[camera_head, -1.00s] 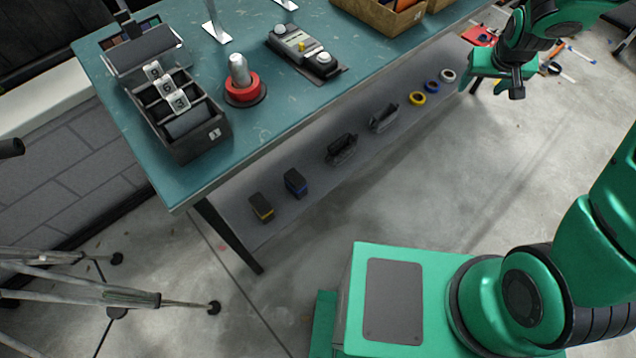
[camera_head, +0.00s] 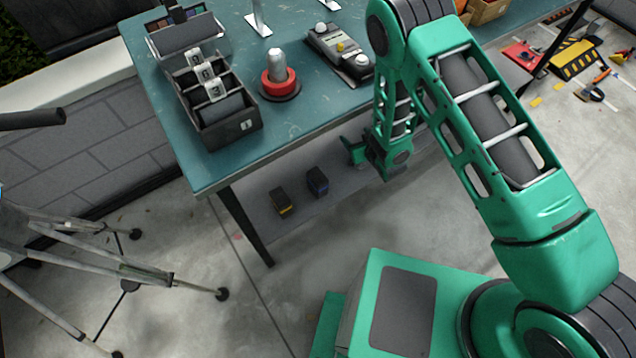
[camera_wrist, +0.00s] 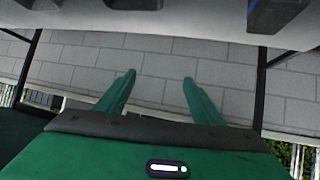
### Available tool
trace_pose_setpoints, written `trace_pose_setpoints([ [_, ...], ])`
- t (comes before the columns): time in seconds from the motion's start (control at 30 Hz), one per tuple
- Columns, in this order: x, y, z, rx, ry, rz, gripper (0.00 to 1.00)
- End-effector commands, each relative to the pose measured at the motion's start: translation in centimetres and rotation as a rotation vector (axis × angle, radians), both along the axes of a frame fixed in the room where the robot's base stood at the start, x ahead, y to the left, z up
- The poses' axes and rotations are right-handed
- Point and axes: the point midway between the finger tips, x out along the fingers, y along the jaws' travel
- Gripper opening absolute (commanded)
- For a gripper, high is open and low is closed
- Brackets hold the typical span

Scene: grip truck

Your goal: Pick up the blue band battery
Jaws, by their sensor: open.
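The blue band battery (camera_head: 317,182) is a small dark block with a blue band near its base. It stands on the grey lower shelf (camera_head: 262,220) under the teal workbench. My gripper (camera_head: 356,153) is at the bench's near edge, a little right of the battery and apart from it. In the wrist view my gripper (camera_wrist: 158,82) shows two green fingers spread wide with nothing between them. A dark block with a blue edge (camera_wrist: 277,13), seemingly this battery, is cut off at the top right there.
A yellow band battery (camera_head: 281,203) stands just left of the blue one. The workbench (camera_head: 225,175) overhangs the shelf, and a dark bench leg (camera_head: 246,228) stands at its left end. A tripod (camera_head: 110,265) stands on the floor at left. My arm hides the shelf's right part.

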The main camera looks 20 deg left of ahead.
Motion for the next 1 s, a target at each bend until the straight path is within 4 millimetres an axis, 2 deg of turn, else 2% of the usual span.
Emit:
trace_pose_setpoints([
  [0.03, -1.9, 1.4, -2.1, 0.015, -0.008, 0.041, 0.61],
  [0.2, -7.6, 4.9, -6.9, 0.094, -0.057, 0.160, 0.61],
  [0.33, -11.3, 6.2, -9.4, 0.145, -0.082, 0.224, 0.61],
  [0.5, -14.2, 6.6, -11.1, 0.184, -0.098, 0.271, 0.61],
  [0.67, -14.8, 6.3, -11.9, 0.185, -0.099, 0.282, 0.61],
  [1.0, -12.1, 9.3, -13.6, 0.186, -0.101, 0.280, 0.61],
])
